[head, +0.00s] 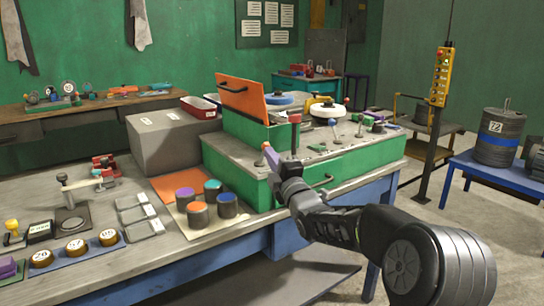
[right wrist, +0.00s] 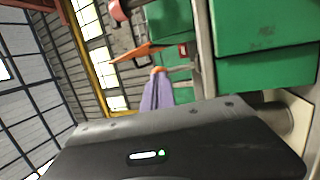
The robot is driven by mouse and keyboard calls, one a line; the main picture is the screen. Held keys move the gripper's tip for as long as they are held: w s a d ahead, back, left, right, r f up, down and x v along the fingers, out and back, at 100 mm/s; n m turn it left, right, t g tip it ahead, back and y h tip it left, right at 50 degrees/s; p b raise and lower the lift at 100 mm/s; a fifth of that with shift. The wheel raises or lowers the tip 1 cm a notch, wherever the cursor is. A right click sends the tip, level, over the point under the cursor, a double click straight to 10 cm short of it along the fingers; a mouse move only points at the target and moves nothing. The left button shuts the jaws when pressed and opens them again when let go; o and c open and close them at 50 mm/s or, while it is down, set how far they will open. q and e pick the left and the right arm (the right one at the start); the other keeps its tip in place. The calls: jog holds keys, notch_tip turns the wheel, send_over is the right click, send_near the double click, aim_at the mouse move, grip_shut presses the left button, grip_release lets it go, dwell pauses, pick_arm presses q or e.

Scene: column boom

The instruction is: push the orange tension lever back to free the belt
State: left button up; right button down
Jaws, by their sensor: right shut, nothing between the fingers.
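My right gripper (head: 267,150) has purple fingers with orange tips, which are shut and empty. The fingers also show in the right wrist view (right wrist: 157,80). They are in front of the green machine (head: 235,178), close to its top edge. No belt can be made out clearly. My left gripper is out of view.
A white reel (head: 328,110) and a blue reel (head: 278,98) sit on the machine top. Several coloured cylinders (head: 198,214) stand on the bench to the left. A grey box (head: 172,143) is behind them.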

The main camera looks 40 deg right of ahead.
aim_at(264, 144)
jog(key=r+g+p, duration=0.1)
jog(key=p, duration=0.2)
jog(key=w+r+g+p, duration=0.1)
jog(key=p, duration=0.1)
jog(key=w+r+g+y+p, duration=0.1)
jog(key=r+p, duration=0.1)
jog(key=p, duration=0.1)
jog(key=shift+w+n+g+p, duration=0.2)
jog(key=shift+n+g+p, duration=0.1)
jog(key=shift+n, duration=0.1)
jog(key=w+g+p, duration=0.1)
jog(key=g+p, duration=0.1)
jog(key=p, duration=0.2)
jog(key=shift+w+d, duration=0.1)
jog(key=shift+w, duration=0.05)
jog(key=shift+w+d+f+g+p, duration=0.1)
jog(key=shift+w+g+p, duration=0.35)
jog(key=shift+p, duration=0.65)
jog(key=shift+w, duration=0.1)
jog(key=shift+w+p, duration=0.6)
jog(key=shift+p, duration=0.45)
jog(key=shift+w, duration=0.85)
jog(key=shift+r, duration=0.2)
